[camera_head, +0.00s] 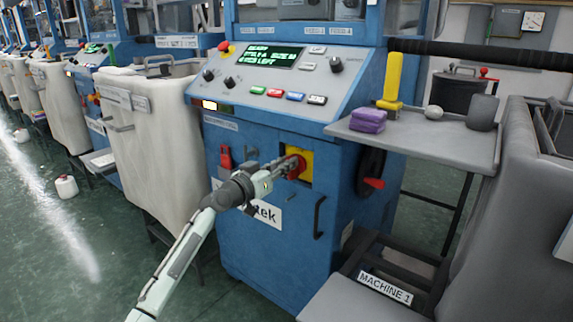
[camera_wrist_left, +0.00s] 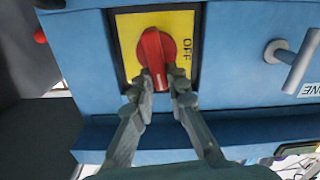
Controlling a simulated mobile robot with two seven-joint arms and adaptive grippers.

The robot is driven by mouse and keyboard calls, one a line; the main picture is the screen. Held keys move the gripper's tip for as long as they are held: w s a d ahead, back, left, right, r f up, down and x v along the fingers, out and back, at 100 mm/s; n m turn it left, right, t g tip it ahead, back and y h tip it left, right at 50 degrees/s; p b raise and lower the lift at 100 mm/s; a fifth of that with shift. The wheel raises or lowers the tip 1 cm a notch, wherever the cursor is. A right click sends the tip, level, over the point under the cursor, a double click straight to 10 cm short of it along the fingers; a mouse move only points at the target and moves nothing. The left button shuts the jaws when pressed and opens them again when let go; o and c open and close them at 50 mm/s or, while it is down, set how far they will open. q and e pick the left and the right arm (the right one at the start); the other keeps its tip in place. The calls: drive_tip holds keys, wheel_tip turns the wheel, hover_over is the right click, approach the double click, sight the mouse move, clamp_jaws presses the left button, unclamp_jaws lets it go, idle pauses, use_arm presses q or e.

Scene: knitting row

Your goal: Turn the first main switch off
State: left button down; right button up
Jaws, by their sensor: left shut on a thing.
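The main switch is a red rotary knob (camera_head: 299,167) on a yellow plate (camera_head: 306,156), set in the blue front of the nearest machine. In the left wrist view the knob (camera_wrist_left: 157,52) is seen close up, with its bar pointing towards my gripper. The word OFF is printed on the yellow plate (camera_wrist_left: 128,30), to the right of the knob, and the bar does not point at it. My left gripper (camera_head: 290,168) is at the knob. In the wrist view its two fingers (camera_wrist_left: 161,88) are shut on the bar, one on each side. My right gripper is not in view.
A control panel (camera_head: 285,75) with a lit display is above the switch. A black handle (camera_head: 319,217) and a red-handled lever (camera_head: 373,183) are to the right. A side shelf (camera_head: 440,142) holds a yellow tool and a purple block. A cloth bin (camera_head: 155,140) stands left.

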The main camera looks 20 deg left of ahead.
use_arm(q)
drive_tip(key=shift+w+a+f+n+p, duration=0.1)
drive_tip(key=shift+a+f+n+p, duration=0.25)
drive_tip(key=shift+n, duration=2.4)
drive_tip(key=shift+w+a+f+n+p, duration=0.15)
drive_tip(key=shift+f+n+p, duration=0.35)
drive_tip(key=shift+n, duration=2.2)
drive_tip(key=shift+w+a+f+n+p, duration=0.1)
drive_tip(key=shift+a+f+n+p, duration=0.3)
drive_tip(key=shift+n, duration=2.35)
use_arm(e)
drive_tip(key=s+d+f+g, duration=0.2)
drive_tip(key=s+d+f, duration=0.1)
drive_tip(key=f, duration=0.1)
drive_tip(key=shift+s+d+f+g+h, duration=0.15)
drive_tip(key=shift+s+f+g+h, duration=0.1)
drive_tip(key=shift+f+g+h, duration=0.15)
use_arm(q)
drive_tip(key=shift+d+r, duration=0.15)
drive_tip(key=shift+r, duration=0.05)
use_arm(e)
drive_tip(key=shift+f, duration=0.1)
use_arm(q)
drive_tip(key=c, duration=1.5)
unclamp_jaws()
drive_tip(key=shift+s, duration=0.1)
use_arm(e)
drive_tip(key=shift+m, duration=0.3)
